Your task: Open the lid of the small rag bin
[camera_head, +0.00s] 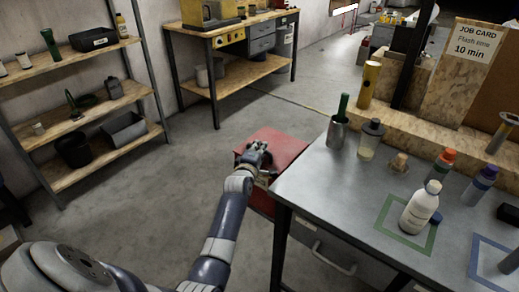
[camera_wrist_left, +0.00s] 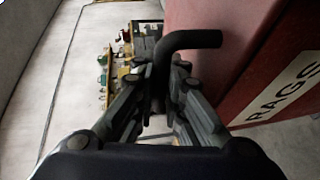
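The rag bin (camera_head: 277,143) is a red box on the floor, left of the metal table, and its top looks shut in the head view. In the left wrist view the red bin (camera_wrist_left: 228,45) fills the right side and carries a pale RAGS label (camera_wrist_left: 285,92). A dark bent handle (camera_wrist_left: 190,40) sticks out from it. My left gripper (camera_head: 254,150) is at the near left edge of the bin. In the left wrist view its fingers (camera_wrist_left: 160,95) are apart on either side of the handle's bar; contact is unclear. My right gripper is not in view.
A wooden shelf (camera_head: 75,118) stands at left and a workbench (camera_head: 240,85) behind. The floor between is clear.

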